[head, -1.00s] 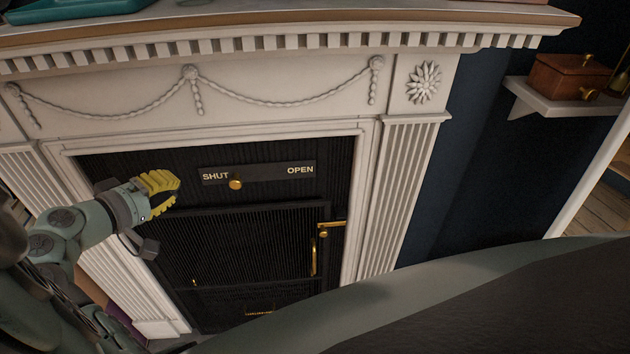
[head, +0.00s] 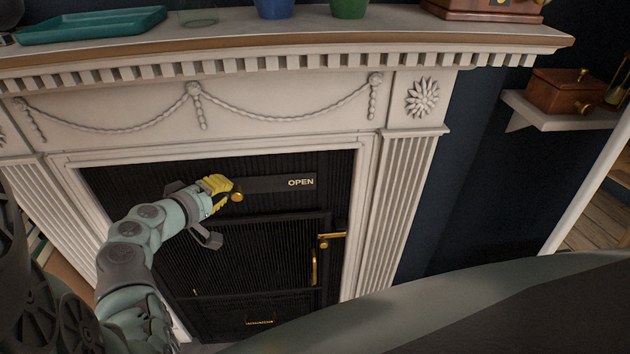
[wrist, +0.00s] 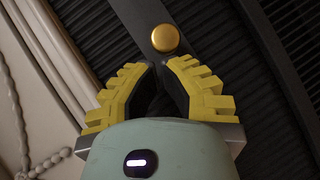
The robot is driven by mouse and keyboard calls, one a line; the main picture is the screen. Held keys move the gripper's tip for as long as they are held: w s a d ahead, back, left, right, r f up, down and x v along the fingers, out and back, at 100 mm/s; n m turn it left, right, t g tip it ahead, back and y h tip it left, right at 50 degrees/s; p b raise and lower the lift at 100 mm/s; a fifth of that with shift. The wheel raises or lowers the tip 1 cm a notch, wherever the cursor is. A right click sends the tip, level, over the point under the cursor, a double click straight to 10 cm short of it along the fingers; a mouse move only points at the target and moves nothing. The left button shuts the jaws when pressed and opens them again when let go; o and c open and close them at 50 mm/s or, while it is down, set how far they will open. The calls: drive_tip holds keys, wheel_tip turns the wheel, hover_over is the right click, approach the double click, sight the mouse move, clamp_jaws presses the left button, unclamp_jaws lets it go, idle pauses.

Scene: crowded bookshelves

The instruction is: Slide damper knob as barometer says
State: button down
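The damper knob (head: 237,197) is a small round brass knob on a dark slide plate (head: 268,184) in the black fireplace front. The word OPEN shows at the plate's right end. The plate's left end, where SHUT is printed, is hidden behind my gripper. My gripper (head: 226,187) has yellow ridged fingers and is at the knob's left side. In the wrist view the knob (wrist: 165,38) lies just beyond the fingertips (wrist: 158,65), which are drawn together with nothing seen between them. Whether they touch the knob I cannot tell. No barometer is recognisable.
A white mantelpiece (head: 300,42) overhangs the fireplace, bearing a teal tray (head: 95,24), a blue pot (head: 273,8) and a green pot (head: 348,8). A brass door handle (head: 314,266) projects below right. A small shelf at right holds a wooden box (head: 560,92).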

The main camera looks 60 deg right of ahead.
drive_tip(key=shift+s, duration=0.1)
drive_tip(key=s+d, duration=0.3)
drive_tip(key=s, duration=0.1)
drive_tip(key=s+d+p, duration=0.1)
drive_tip(key=s+d, duration=0.3)
drive_tip(key=shift+w+a, duration=0.1)
idle(0.3)
